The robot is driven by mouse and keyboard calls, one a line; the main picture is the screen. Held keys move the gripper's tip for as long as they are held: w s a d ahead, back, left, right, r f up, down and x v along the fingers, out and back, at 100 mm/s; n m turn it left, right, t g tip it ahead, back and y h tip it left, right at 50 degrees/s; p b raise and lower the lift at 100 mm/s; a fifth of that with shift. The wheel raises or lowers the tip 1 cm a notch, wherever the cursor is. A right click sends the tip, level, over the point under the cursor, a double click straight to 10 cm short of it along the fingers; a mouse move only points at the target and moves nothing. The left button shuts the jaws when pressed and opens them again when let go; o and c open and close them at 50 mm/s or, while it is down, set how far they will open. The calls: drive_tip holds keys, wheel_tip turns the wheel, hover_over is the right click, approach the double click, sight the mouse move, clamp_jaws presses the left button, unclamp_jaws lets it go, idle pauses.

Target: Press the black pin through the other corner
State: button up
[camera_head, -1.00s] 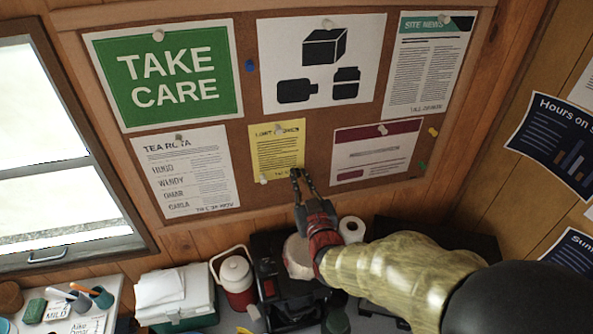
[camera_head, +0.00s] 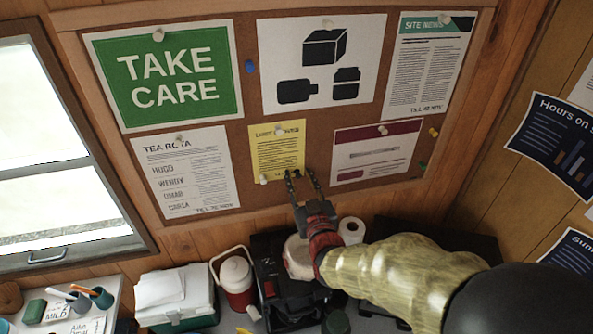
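The yellow notice (camera_head: 277,152) hangs on the cork board (camera_head: 240,150), below the picture sheet. A pale pin (camera_head: 279,131) is at its top and another pale pin (camera_head: 263,180) is at its lower left corner. My gripper (camera_head: 300,173) is at the notice's lower right corner, fingers pointing up at the board and spread apart. A small dark spot (camera_head: 296,173) shows between the fingers, by the left fingertip, at that corner. It looks like the black pin, but it is too small to be sure. The fingers partly hide the corner.
A white sheet with a maroon band (camera_head: 376,152) hangs close right of my gripper. Below stand a red and white jug (camera_head: 237,279), a dark machine (camera_head: 285,300) and a paper roll (camera_head: 351,230).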

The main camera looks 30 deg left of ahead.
drive_tip(key=v, duration=1.2)
drive_tip(key=shift+f, duration=0.1)
